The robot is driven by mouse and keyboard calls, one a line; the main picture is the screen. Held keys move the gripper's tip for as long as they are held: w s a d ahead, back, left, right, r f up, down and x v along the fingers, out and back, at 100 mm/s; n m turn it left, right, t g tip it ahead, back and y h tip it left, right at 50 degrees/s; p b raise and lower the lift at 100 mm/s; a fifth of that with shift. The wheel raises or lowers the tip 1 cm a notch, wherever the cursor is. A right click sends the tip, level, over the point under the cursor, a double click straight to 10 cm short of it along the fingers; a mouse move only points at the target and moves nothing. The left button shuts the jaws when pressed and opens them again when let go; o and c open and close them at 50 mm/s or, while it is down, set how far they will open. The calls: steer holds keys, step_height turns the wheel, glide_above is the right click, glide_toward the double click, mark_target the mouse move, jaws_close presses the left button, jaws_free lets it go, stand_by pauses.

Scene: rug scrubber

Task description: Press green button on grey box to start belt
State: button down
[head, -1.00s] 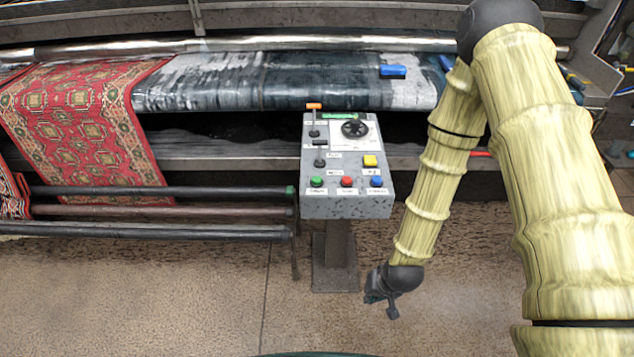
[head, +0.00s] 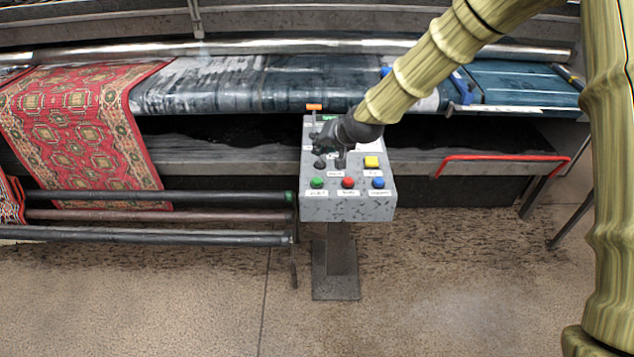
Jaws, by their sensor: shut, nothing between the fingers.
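The grey box (head: 350,208) is a speckled control panel on a dark post. The green button (head: 317,183) sits at its front left corner, with a red button (head: 348,183) and a blue button (head: 378,183) to its right. My gripper (head: 330,160) is shut and empty. It is over the left middle of the panel, behind the green button in the picture. My gripper and wrist hide the dial and part of the upper panel. I cannot tell its exact height above the surface.
A yellow button (head: 371,162) is right of my gripper, and an orange-topped switch (head: 314,107) stands at the panel's back edge. A red patterned rug (head: 85,125) hangs over the belt (head: 250,82) at left. Dark rails (head: 160,215) run left of the box. The floor in front is clear.

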steer(key=shift+w+r, duration=0.15)
steer(key=shift+r, duration=0.1)
steer(key=shift+f, duration=0.15)
steer(key=b, duration=0.5)
glide_above(317, 182)
steer(key=w, duration=0.2)
steer(key=shift+s+d+f, duration=0.1)
steer(key=shift+d+f, duration=0.05)
steer(key=shift+f, duration=1)
steer(key=shift+d+f, duration=0.15)
steer(key=shift+f, duration=1)
steer(key=shift+s+d+f, duration=0.1)
steer(key=shift+d+f, duration=0.05)
steer(key=shift+f, duration=1.85)
steer(key=shift+f+b, duration=0.35)
steer(key=shift+f, duration=0.6)
steer(key=shift+r, duration=0.1)
steer(key=shift+r+p, duration=0.6)
steer(key=shift+r, duration=0.25)
